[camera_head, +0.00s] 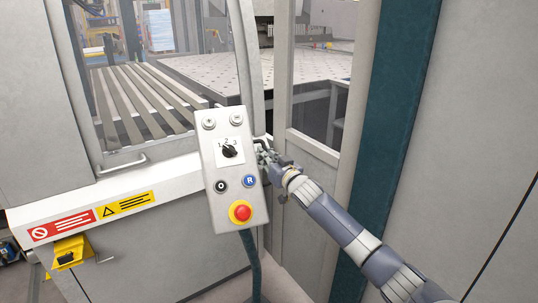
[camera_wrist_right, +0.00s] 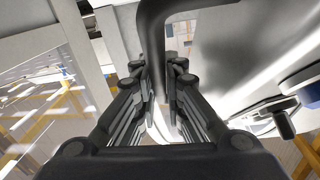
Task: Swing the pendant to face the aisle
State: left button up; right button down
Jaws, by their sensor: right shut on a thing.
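The pendant (camera_head: 236,170) is a light grey control box on a dark green post (camera_head: 252,265). Its face, with a 1-2-3 selector, several buttons and a red emergency stop, is turned towards my head camera and slightly tilted. My right gripper (camera_head: 264,154) is at the pendant's right edge. In the right wrist view, a dark bent handle bar (camera_wrist_right: 151,40) runs between the fingers of the right gripper (camera_wrist_right: 158,100), which are shut on it. The box's back is hidden in the head view. My left gripper is not in view.
The machine's grey front with warning labels (camera_head: 92,218) lies left of the pendant. Behind are a slatted table (camera_head: 145,100) and a perforated table (camera_head: 215,70). A glazed frame (camera_head: 312,150) and a dark teal column (camera_head: 385,130) stand close behind my right arm. A yellow foot pedal (camera_head: 70,250) is low left.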

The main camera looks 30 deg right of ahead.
jog(key=shift+r, duration=0.15)
dwell(0.3)
jog(key=c, duration=1.9)
grip_release()
jog(key=shift+w, duration=0.15)
jog(key=shift+f, duration=0.2)
jog(key=s, duration=0.8)
jog(key=s+a, duration=0.1)
jog(key=s, duration=0.3)
